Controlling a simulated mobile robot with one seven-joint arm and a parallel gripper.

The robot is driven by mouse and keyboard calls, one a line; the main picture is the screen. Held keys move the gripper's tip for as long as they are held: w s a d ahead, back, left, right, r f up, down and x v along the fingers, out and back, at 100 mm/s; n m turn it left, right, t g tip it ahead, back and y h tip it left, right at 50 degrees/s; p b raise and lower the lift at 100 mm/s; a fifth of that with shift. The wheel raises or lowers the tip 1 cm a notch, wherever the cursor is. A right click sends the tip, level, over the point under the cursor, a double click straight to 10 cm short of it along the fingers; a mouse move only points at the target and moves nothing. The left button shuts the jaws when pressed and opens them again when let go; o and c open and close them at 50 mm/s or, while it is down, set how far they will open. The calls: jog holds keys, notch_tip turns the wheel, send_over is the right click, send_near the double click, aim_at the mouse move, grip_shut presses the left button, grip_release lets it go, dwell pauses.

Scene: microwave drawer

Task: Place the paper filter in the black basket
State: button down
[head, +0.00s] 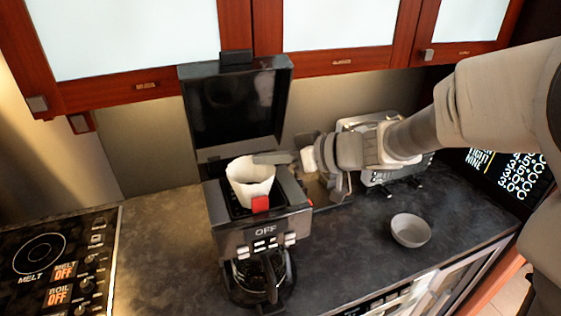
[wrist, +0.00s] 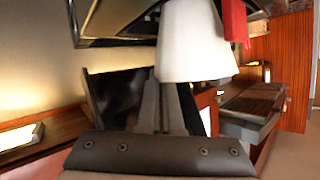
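The white paper filter (head: 250,184) is upright at the open top of the black coffee maker (head: 262,226), in the head view. Its lower part is at the dark basket opening (head: 237,210); whether it rests on the bottom is hidden. My gripper (head: 272,158) reaches in from the right, with its fingers at the filter's upper right rim. In the wrist view the filter (wrist: 196,42) covers the tips of my fingers (wrist: 165,92), which appear closed together on its rim.
The coffee maker's lid (head: 236,105) stands open behind the filter. A red tab (head: 260,204) is at the front of the opening. A grey bowl (head: 410,230) and a silver appliance (head: 385,160) are to the right. A stovetop (head: 55,260) is at left. Cabinets hang above.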

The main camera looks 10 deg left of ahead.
aim_at(268, 176)
jog(key=shift+f+b, duration=0.3)
jog(key=shift+f, duration=1.95)
jog(key=shift+f, duration=0.2)
jog(key=c, duration=1.1)
grip_release()
jog(key=shift+r, duration=0.1)
